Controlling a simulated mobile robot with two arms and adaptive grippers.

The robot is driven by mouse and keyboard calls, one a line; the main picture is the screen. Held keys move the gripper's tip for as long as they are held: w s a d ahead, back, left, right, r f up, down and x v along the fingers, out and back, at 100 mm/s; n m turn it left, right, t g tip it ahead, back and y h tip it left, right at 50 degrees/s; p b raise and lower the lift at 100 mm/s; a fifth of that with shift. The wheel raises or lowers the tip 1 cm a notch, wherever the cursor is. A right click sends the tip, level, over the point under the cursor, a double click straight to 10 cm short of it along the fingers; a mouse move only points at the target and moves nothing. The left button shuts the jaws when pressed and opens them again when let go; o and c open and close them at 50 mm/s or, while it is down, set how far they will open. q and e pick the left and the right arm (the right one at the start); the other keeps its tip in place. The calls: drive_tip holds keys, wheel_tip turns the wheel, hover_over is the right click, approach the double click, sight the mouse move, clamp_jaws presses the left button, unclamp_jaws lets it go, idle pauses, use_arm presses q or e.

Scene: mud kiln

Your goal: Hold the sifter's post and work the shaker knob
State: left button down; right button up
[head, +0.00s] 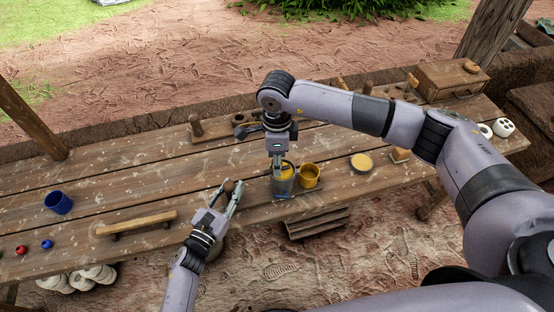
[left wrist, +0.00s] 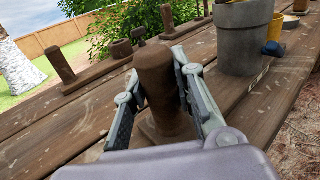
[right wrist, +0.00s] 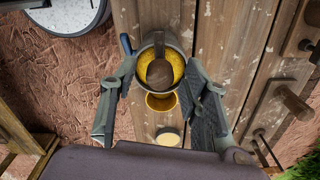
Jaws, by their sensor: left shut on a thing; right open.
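The sifter's brown wooden post (head: 229,186) stands upright near the table's front edge. In the left wrist view the post (left wrist: 156,75) rises between the two fingers of my left gripper (left wrist: 160,100), which is shut on it. A grey can (head: 283,187) with yellow inside stands to the right of the post. In the right wrist view a round brown knob (right wrist: 159,74) on a bar sits over the can's mouth (right wrist: 160,40). My right gripper (head: 279,172) points down over the can, its fingers open on either side of the knob. Contact with the knob cannot be told.
A yellow cup (head: 309,176) stands right beside the can, with a round pale-yellow dish (head: 361,162) farther right. A wooden handle-like bar (head: 137,223) and a blue cup (head: 59,203) are at left. Wooden posts and a box (head: 452,80) line the back edge.

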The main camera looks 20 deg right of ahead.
drive_tip(key=shift+f, duration=0.45)
clamp_jaws()
idle(0.3)
idle(0.3)
